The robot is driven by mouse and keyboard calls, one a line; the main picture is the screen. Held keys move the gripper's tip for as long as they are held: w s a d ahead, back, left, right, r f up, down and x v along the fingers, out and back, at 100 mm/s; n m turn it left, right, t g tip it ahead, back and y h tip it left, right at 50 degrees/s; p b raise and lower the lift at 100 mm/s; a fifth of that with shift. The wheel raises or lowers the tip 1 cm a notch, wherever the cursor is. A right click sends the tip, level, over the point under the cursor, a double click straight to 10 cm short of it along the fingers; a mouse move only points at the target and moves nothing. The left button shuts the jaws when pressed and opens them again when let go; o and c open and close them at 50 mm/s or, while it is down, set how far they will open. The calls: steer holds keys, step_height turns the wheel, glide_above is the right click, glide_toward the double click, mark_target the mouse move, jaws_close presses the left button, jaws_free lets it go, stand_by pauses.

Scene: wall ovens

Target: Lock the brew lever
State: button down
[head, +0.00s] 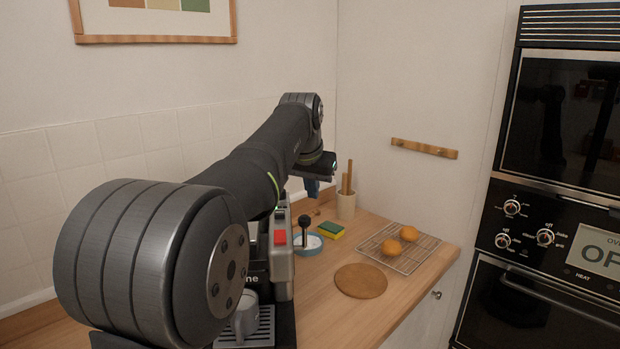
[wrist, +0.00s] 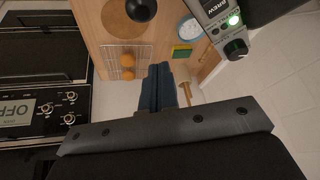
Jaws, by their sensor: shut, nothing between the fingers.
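The coffee machine (head: 281,265) stands on the counter, largely hidden behind my arm in the head view. In the wrist view its panel (wrist: 222,25) shows the word BREW, a lit green light and a black dial. A black ball knob on a stem (head: 305,222), which looks like the brew lever, stands at the machine's right side. The ball also shows at the top of the wrist view (wrist: 141,9). My gripper (head: 313,188) is shut and empty, its blue fingers (wrist: 160,70) above the counter and apart from the knob. Whether the lever is locked cannot be told.
A grey cup (head: 245,314) sits on the machine's drip tray. A blue bowl (head: 308,249), sponge (head: 331,229), utensil crock (head: 346,205), round board (head: 361,281) and wire rack (head: 385,237) with two oranges occupy the counter. Wall ovens (head: 550,220) stand to the right.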

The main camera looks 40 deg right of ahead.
steer(key=a+f, duration=0.1)
steer(key=f, duration=0.1)
steer(key=s+a+f, duration=0.1)
steer(key=shift+a+f, duration=0.15)
steer(key=shift+f, duration=0.2)
stand_by(0.4)
